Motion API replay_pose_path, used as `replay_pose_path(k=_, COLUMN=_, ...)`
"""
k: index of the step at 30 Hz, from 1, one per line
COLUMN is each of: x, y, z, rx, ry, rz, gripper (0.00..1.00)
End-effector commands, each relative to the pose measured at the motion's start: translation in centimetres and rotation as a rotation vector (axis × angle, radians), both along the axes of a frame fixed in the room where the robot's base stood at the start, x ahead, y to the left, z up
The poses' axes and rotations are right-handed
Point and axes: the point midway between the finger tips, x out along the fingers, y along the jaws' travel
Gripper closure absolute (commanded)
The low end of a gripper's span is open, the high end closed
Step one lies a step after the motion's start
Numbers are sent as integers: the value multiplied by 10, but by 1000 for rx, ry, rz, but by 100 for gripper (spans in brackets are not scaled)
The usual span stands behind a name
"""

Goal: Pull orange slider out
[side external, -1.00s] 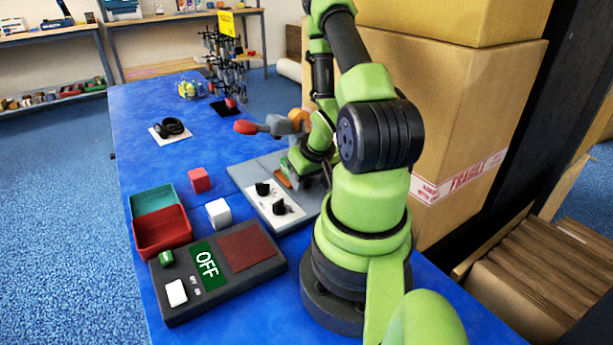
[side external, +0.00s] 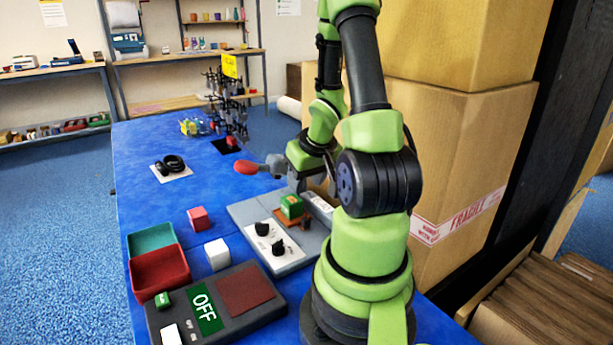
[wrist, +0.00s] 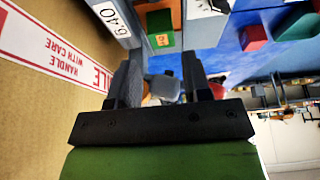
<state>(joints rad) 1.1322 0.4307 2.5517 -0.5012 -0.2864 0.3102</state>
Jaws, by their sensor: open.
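The orange slider (side external: 283,220) shows in the side view as a flat orange-brown piece beside and below a green block (side external: 291,205) on a grey panel (side external: 243,212). In the wrist view an orange patch (wrist: 162,40) shows on the green block (wrist: 160,19), beyond my fingertips. My gripper (wrist: 160,62) is open, with two dark fingers apart and nothing held between them.
A white plate with two black knobs (side external: 277,247) is in front of the slider. Red and white cubes, two trays (side external: 160,275) and an OFF box (side external: 215,306) lie nearer. Cartons (side external: 465,130) stand close on the right.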

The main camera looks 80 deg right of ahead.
Motion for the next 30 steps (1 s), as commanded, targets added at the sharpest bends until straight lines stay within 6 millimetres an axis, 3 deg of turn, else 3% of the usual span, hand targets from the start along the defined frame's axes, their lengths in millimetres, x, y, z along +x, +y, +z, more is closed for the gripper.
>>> replay_pose_path(k=17, x=-2, y=-6, z=2, rx=2, ry=40, rz=-5, gripper=55)
replay_pose_path(k=24, x=-7, y=-38, z=-12, rx=107, ry=317, rz=-20, gripper=55)
replay_pose_path(k=30, x=4, y=-41, z=-13, rx=326, ry=500, rz=-18, gripper=55)
